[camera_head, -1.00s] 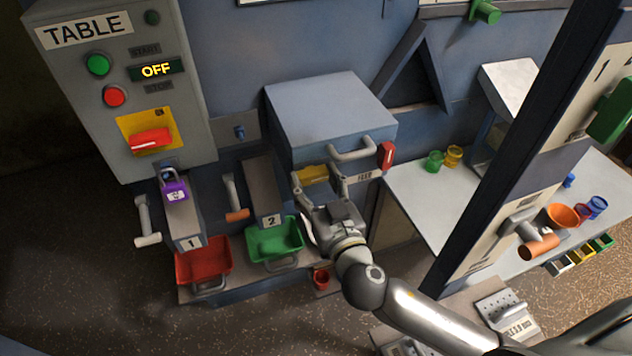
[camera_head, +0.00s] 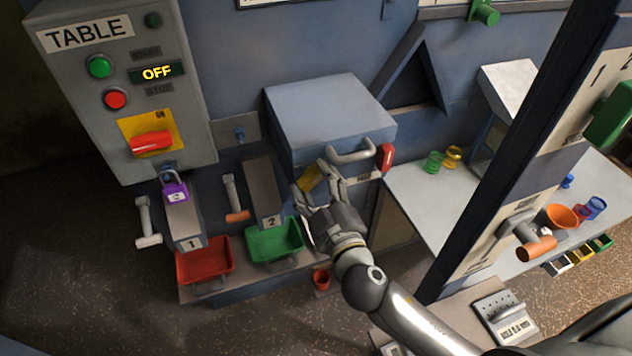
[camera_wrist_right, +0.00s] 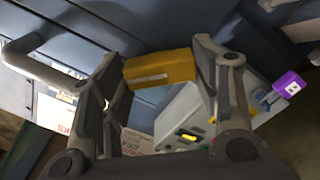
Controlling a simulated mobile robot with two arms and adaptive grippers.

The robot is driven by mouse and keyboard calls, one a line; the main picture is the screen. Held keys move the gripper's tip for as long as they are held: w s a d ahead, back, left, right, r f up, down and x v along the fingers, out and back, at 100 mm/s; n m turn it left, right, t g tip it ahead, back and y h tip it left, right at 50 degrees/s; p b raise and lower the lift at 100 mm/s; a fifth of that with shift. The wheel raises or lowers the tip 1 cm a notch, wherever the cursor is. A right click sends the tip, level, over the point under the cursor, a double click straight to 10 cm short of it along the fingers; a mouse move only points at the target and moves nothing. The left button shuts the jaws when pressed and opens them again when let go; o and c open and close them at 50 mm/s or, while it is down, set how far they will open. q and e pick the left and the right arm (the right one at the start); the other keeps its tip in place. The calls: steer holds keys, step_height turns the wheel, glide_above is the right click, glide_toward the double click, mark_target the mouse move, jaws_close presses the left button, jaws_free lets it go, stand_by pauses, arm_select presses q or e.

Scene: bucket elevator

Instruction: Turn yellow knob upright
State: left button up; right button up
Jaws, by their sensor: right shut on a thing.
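The yellow knob (camera_head: 311,179) is on the front of the blue-grey box, below its lid. In the head view it stands tilted, its top leaning to the right. My right gripper (camera_head: 321,187) is shut on the knob, with one finger on each side. In the right wrist view the yellow knob (camera_wrist_right: 160,68) lies between the two finger pads of my right gripper (camera_wrist_right: 158,80). The fingers hide part of the knob in the head view. My left gripper is not in view.
A grey bar handle (camera_head: 350,152) and a red latch (camera_head: 387,157) are just right of the knob. A green tray (camera_head: 275,243) and a red tray (camera_head: 205,262) stand to the lower left. A dark post (camera_head: 520,150) rises on the right.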

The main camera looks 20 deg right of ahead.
steer(key=n+p, duration=0.1)
steer(key=n, duration=0.3)
steer(key=shift+r+n, duration=0.1)
steer(key=shift+n, duration=0.2)
steer(key=shift+n+p, duration=0.85)
steer(key=shift+n, duration=1.45)
steer(key=o, duration=1)
steer(key=s, duration=1.2)
steer(key=shift+d, duration=0.2)
